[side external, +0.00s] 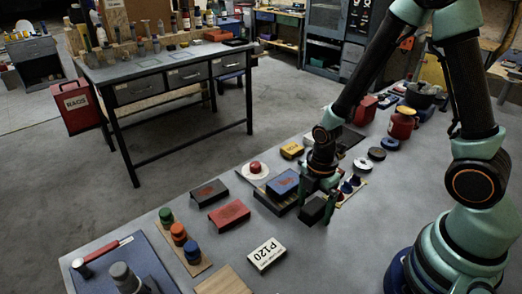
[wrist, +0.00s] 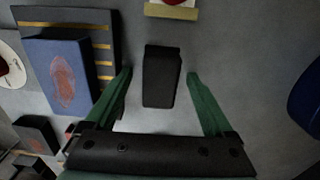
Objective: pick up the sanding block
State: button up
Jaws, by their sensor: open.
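A plain black block (side external: 312,210), which looks like the sanding block, lies on the grey bench under my gripper (side external: 321,185). In the wrist view the black block (wrist: 162,76) sits between and slightly ahead of the two green fingers of my gripper (wrist: 159,78). The fingers are apart, with a gap on each side of the block, and hold nothing. A blue block with a reddish patch (wrist: 62,76) lies on a dark slotted board (wrist: 103,45) left of the fingers; the blue block (side external: 283,182) also shows in the side view.
A red block (side external: 229,216), a dark block (side external: 208,193) and a white P120 block (side external: 265,254) lie to the left. A yellow block (side external: 292,150) and a round red-topped piece (side external: 256,168) stand behind. Bare bench lies right of the black block.

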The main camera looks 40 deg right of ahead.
aim_at(315, 205)
grip_shut()
jog(key=shift+r, duration=0.15)
notch_tip(315, 205, up, 20)
dwell(0.8)
